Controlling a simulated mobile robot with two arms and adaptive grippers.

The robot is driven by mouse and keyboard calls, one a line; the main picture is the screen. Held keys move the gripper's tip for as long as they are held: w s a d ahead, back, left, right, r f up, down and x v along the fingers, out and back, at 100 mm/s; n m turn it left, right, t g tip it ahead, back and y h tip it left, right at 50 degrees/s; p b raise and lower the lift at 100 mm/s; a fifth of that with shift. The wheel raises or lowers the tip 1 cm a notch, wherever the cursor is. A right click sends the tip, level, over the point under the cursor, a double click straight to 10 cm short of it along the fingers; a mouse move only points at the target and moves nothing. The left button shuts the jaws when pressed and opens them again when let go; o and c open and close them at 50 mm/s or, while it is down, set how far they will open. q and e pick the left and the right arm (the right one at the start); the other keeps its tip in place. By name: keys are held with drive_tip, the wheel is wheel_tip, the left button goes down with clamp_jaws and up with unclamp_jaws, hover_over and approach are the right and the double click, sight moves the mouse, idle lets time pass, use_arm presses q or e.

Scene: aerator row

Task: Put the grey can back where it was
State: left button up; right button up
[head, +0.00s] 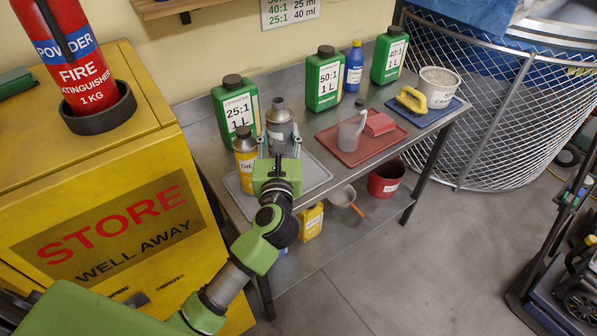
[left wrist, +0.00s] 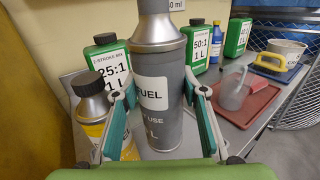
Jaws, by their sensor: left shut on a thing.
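The grey can (head: 279,122) with a FUEL label stands upright between the fingers of my left gripper (head: 281,143), near the left end of the metal bench. In the left wrist view the grey can (left wrist: 158,85) fills the middle, with a finger of my left gripper (left wrist: 160,100) on each side. The gripper is shut on it. My right gripper is not in view.
A yellow can (head: 245,160) stands close on the left, and a green 25:1 bottle (head: 236,107) behind. A red tray (head: 350,151) with a clear jug (head: 350,132) lies to the right, then a blue tray (head: 428,118). A yellow cabinet (head: 100,150) stands left of the bench.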

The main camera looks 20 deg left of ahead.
use_arm(q)
drive_tip(key=w+d+r, duration=0.2)
drive_tip(key=w, duration=0.4)
wheel_tip(320, 180, down, 9)
drive_tip(key=b, duration=0.1)
drive_tip(key=shift+w+d+f, duration=0.15)
drive_tip(key=shift+w, duration=0.3)
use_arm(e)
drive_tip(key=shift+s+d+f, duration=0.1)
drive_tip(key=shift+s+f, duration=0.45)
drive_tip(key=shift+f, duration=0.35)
use_arm(q)
drive_tip(key=shift+f+b, duration=0.2)
drive_tip(key=shift+b, duration=0.25)
drive_tip(key=o, duration=1.2)
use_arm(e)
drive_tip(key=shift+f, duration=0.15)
use_arm(q)
drive_tip(key=shift+r, duration=0.1)
